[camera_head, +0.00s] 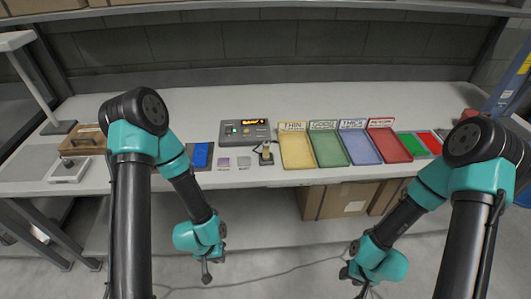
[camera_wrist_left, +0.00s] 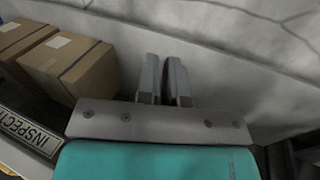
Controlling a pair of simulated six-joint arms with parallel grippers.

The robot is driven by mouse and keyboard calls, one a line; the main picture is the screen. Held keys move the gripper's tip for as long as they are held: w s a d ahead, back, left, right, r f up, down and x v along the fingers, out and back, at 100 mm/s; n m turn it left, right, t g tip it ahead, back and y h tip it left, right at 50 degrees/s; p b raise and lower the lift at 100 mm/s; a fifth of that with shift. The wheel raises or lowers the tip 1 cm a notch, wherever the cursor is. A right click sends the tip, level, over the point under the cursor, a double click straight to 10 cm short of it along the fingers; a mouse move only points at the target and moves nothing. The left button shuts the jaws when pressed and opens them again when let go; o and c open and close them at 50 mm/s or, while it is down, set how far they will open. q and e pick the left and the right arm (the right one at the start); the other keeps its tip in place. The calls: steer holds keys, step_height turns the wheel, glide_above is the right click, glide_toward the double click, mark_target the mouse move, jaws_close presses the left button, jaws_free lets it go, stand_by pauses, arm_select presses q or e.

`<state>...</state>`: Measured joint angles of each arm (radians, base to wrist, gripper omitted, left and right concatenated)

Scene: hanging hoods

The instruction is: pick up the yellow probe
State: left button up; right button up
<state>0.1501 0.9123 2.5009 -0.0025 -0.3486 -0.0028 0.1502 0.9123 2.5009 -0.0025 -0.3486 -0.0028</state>
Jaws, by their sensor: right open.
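The yellow probe (camera_head: 266,151) stands in a small dark holder (camera_head: 266,161) near the bench's front edge, in front of the grey gauge box (camera_head: 246,131). My left gripper (camera_head: 206,272) hangs low in front of the bench, left of the probe and away from it. In the left wrist view its two fingers (camera_wrist_left: 165,82) are close together with a narrow gap and nothing between them; whether this counts as open or shut is unclear. My right gripper (camera_head: 362,287) is open and low in front of the bench, right of the probe, partly cut off by the lower edge.
Yellow, green, blue and red labelled trays (camera_head: 296,150) stand right of the probe. Small tiles (camera_head: 223,163) and a blue pad (camera_head: 202,156) lie to its left. A wooden box (camera_head: 84,139) stands far left. Cardboard boxes (camera_head: 337,200) stand under the bench.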

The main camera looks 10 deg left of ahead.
arm_select(q)
steer(key=o, duration=0.9)
steer(key=shift+w, duration=0.1)
